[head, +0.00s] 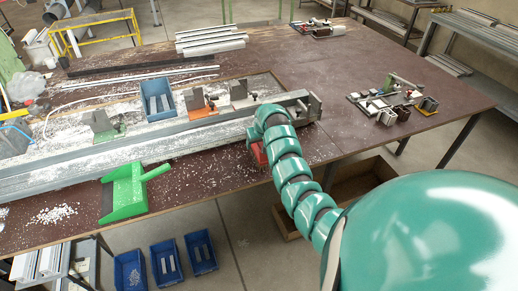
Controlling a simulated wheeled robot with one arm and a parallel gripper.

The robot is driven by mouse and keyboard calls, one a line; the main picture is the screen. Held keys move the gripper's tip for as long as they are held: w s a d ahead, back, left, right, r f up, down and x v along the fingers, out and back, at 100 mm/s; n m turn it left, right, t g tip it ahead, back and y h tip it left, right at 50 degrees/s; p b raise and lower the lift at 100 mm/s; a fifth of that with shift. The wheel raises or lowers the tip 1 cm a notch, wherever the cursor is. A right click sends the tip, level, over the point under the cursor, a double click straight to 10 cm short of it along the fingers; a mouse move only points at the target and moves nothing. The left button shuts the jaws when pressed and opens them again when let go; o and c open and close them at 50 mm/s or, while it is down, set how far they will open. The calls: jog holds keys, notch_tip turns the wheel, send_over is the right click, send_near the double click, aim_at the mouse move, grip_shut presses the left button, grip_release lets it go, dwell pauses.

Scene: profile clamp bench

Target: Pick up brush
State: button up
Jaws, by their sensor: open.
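A green dustpan-like thing (126,192) lies near the front edge of the brown bench, left of the picture's middle. Its green handle points right and up. A dark strip runs along its left side; I cannot tell whether this strip is bristles or whether a separate brush lies there. No other brush is clear to me. My teal arm reaches from the lower right to the bench and bends down at the clamp rail, well to the right of the green thing. The arm's last links hide my gripper and its fingers.
A long grey metal profile (95,163) lies along the bench behind the green thing. A red block (258,155) shows beside my arm's end. White chips (55,214) lie left of the green thing. A blue bin (158,101) stands farther back. Several blue bins are on the floor.

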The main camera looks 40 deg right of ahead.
jog(key=shift+x, duration=1)
jog(key=shift+f, duration=0.25)
jog(key=c, duration=1.1)
jog(key=shift+o, duration=0.2)
jog(key=shift+r, duration=0.3)
